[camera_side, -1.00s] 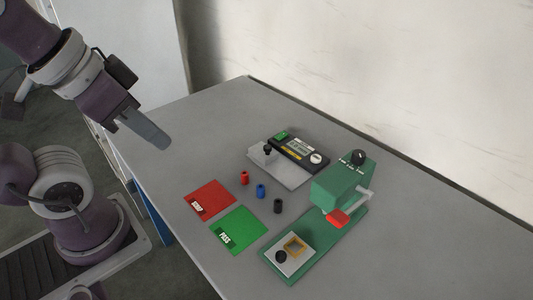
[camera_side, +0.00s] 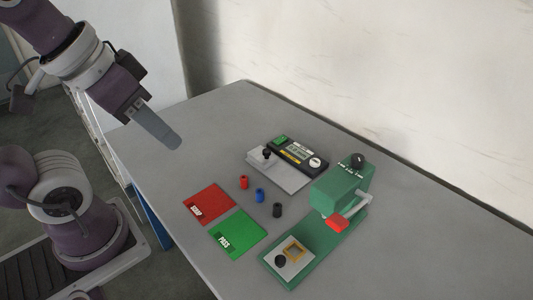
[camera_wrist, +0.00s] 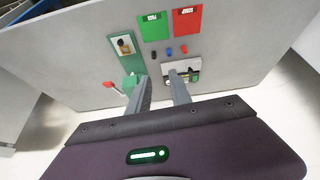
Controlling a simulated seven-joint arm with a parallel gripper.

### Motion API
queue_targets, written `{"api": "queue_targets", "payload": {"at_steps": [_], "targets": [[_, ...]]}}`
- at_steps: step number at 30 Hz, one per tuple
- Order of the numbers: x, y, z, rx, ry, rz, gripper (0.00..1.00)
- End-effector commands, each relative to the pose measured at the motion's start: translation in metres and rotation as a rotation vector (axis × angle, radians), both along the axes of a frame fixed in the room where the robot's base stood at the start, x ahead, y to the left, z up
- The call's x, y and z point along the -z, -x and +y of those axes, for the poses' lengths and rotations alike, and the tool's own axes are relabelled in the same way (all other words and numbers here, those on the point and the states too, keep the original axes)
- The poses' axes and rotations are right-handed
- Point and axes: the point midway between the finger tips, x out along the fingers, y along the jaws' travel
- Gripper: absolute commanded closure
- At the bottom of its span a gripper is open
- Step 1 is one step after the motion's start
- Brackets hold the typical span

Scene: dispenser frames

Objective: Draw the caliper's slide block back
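The caliper (camera_side: 300,153) lies on the table's far part, a black body with a display, a green button and a white knob, beside a light grey base plate. Its slide block (camera_side: 257,162) is light grey with a small black knob, at the plate's left end. The caliper also shows in the wrist view (camera_wrist: 182,74), partly behind a finger, where the slide block is hard to make out. My gripper (camera_side: 178,145) is in the air left of the caliper, well apart from it. In the wrist view its two fingers (camera_wrist: 160,77) are spread with nothing between them.
A red SCRAP mat (camera_side: 213,200) and a green PASS mat (camera_side: 243,232) lie at the front left. Red (camera_side: 244,182), blue (camera_side: 260,195) and black (camera_side: 277,210) small cylinders stand near the caliper. A green press (camera_side: 335,190) with a red-ended lever stands at right. The table's left-back area is clear.

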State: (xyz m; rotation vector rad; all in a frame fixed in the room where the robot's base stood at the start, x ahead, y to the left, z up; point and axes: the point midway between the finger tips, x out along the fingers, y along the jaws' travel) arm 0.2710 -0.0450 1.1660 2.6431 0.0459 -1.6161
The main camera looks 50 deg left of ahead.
Motion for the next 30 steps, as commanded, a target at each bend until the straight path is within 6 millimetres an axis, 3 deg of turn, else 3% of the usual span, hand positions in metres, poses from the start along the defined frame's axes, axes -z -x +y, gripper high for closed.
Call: {"api": "queue_targets", "payload": {"at_steps": [4,8,11,12,15,18,21,30], "targets": [[-0.016,-0.077,0.013,-0.222,0.089,0.098,0.54],[0.000,-0.167,0.036,-0.483,0.172,0.192,0.54],[0.040,-0.235,0.061,-0.698,0.224,0.263,0.54],[0.063,-0.258,0.072,-0.783,0.241,0.290,0.54],[0.124,-0.303,0.098,-0.975,0.272,0.345,0.54],[0.177,-0.326,0.117,-1.119,0.290,0.382,0.54],[0.211,-0.336,0.127,-1.203,0.297,0.401,0.54],[0.265,-0.338,0.130,-1.235,0.299,0.411,0.54]]}}
